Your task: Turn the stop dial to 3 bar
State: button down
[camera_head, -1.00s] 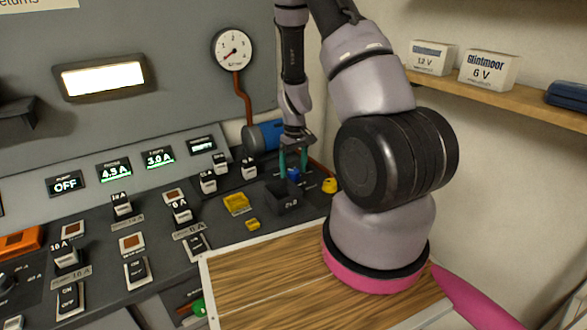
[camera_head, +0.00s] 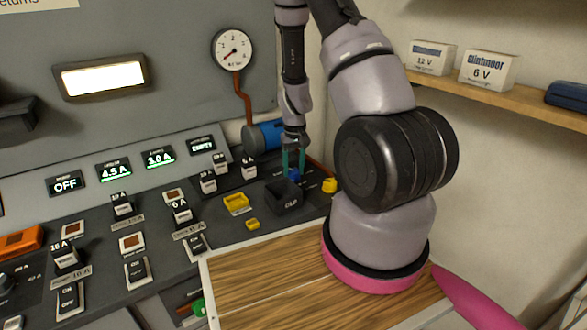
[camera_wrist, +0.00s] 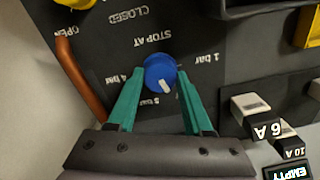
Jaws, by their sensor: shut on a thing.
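The stop dial is a round blue knob (camera_wrist: 158,68) with a white pointer mark, on a dark panel under the words STOP AT. It also shows in the head view (camera_head: 294,174), partly hidden by my gripper. My gripper (camera_wrist: 161,76) has its teal fingers on either side of the knob and is shut on it; in the head view (camera_head: 293,162) it points down at the panel. In the wrist view the white mark points down and slightly right, near the lower bar label, whose number is hard to read. Labels for 4 bar and 1 bar lie left and right.
A yellow knob (camera_head: 329,185) sits just right of the dial, and a black box-like part (camera_head: 284,196) in front. Black switches (camera_head: 208,182) stand to the left. A blue motor-like cylinder (camera_head: 265,136) is behind. The round gauge (camera_head: 232,50) has its needle toward the lower left.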

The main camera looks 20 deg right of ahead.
aim_at(295, 171)
jog(key=m, duration=0.4)
jog(key=shift+m, duration=0.3)
jog(key=m, duration=0.4)
jog(key=shift+m, duration=0.3)
jog(key=shift+c, duration=1.5)
grip_release()
notch_tip(295, 171, up, 11)
jog(key=shift+s, duration=0.2)
jog(key=shift+d+f, duration=0.1)
